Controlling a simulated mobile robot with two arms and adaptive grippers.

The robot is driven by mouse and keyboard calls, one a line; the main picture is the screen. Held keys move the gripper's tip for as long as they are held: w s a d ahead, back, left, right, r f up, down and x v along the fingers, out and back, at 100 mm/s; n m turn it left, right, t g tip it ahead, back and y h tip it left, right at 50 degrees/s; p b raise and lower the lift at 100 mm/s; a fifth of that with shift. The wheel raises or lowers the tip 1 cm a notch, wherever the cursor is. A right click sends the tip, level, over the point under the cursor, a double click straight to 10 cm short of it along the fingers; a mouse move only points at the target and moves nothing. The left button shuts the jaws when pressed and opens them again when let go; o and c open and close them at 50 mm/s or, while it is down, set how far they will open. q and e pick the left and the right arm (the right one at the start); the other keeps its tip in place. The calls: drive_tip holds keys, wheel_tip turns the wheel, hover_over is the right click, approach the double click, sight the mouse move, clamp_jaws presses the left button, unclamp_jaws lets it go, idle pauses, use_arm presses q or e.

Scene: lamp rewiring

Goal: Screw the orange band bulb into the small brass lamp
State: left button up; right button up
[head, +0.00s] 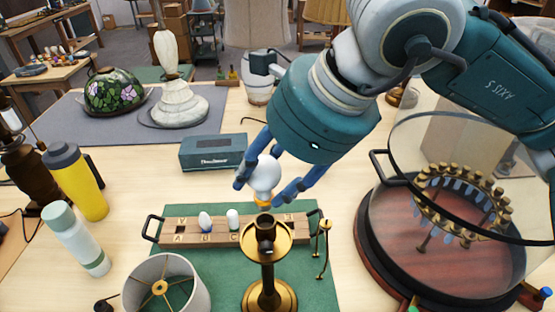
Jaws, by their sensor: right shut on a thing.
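The small brass lamp (267,268) stands upright on a green mat (315,285), its open socket facing up. My right gripper (268,183) comes in from the upper right with its blue fingers shut on a white bulb with an orange band (264,176). The bulb hangs base down just above or behind the lamp's socket. Whether its base touches the socket cannot be told from this angle. My left gripper is not in view.
A wooden bulb rack (218,237) with two other bulbs lies behind the lamp. A lampshade (166,290) stands at front left, near a yellow bottle (77,180) and a white bottle (77,240). A round glass-lidded case (450,245) fills the right. A teal box (212,152) sits behind.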

sight(273, 194)
drive_tip(key=shift+s, duration=0.4)
drive_tip(key=shift+w+f+b, duration=0.1)
drive_tip(key=shift+f+b, duration=0.4)
drive_tip(key=shift+f, duration=0.5)
drive_tip(key=shift+f+b, duration=0.35)
drive_tip(key=shift+f, duration=0.05)
drive_tip(key=shift+f+b, duration=0.6)
drive_tip(key=shift+b, duration=0.25)
drive_tip(key=shift+b, duration=0.45)
drive_tip(key=shift+f+b, duration=0.15)
drive_tip(key=shift+b, duration=0.3)
